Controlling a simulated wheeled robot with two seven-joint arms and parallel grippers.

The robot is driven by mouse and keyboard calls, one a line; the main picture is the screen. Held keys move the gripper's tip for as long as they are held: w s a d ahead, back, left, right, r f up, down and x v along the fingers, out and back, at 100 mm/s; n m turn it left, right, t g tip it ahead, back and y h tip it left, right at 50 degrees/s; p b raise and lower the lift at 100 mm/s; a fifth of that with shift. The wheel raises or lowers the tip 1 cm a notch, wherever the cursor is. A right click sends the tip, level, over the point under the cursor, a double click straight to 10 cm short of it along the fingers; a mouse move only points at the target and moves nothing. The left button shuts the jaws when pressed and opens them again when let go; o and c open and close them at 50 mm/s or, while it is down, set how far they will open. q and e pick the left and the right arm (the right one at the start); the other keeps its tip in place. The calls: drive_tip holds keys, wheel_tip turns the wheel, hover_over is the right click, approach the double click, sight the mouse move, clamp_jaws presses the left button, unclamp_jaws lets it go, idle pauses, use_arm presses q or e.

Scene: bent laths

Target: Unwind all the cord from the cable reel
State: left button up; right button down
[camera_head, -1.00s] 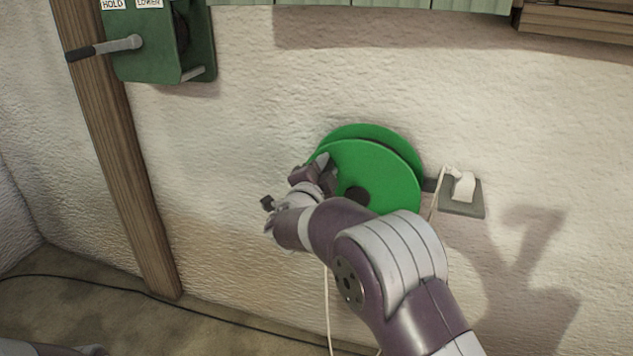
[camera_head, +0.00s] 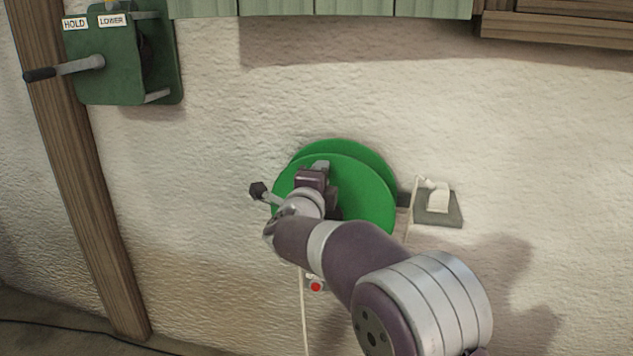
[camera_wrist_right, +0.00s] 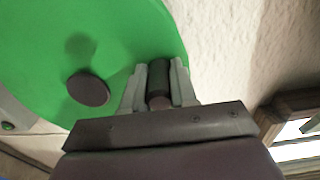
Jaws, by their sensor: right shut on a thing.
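The cable reel (camera_head: 365,190) is a green disc pair on the wall; it also fills the left of the right wrist view (camera_wrist_right: 45,50). A pale cord (camera_head: 303,315) hangs down below it. Another pale length (camera_head: 411,207) runs beside its right side to a white plug (camera_head: 438,197). My right gripper (camera_head: 320,172) is at the reel's face. In the right wrist view my right gripper (camera_wrist_right: 158,88) is shut on the reel's dark handle (camera_wrist_right: 159,74), near the rim. The arm hides part of the reel, so any cord still wound on it cannot be seen. My left gripper is not in view.
A green winch box (camera_head: 112,70) with a crank and HOLD and LOWER labels is at the upper left, beside a wooden post (camera_head: 75,170). A red button (camera_head: 315,287) is below the reel. A dark cable (camera_head: 70,335) lies on the floor.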

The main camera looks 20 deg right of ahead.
idle(0.3)
drive_tip(key=c, duration=0.9)
unclamp_jaws()
drive_tip(key=p+v, duration=0.2)
drive_tip(key=v, duration=1)
drive_tip(key=shift+s+a+p, duration=0.15)
drive_tip(key=shift+s+p, duration=0.15)
drive_tip(key=shift+s, duration=0.05)
